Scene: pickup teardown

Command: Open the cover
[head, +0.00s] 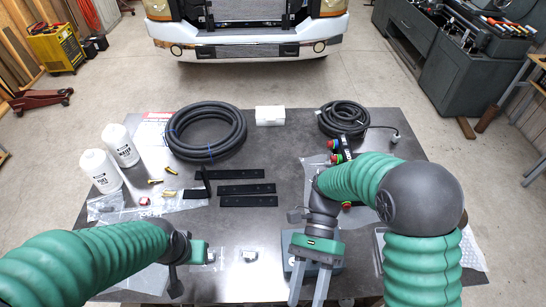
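A grey-blue box (333,259) sits at the near edge of the table, partly hidden under my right gripper. I cannot clearly make out which part of it is a cover. My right gripper (308,295) is over the box with its two grey fingers apart, and I see nothing between them. My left gripper (192,262) is over the near left of the table, beside a small metal piece in a clear bag. Its fingers are mostly hidden, so its opening cannot be read.
Another bagged metal piece (249,256) lies between my grippers. A truck front (250,45) stands beyond.

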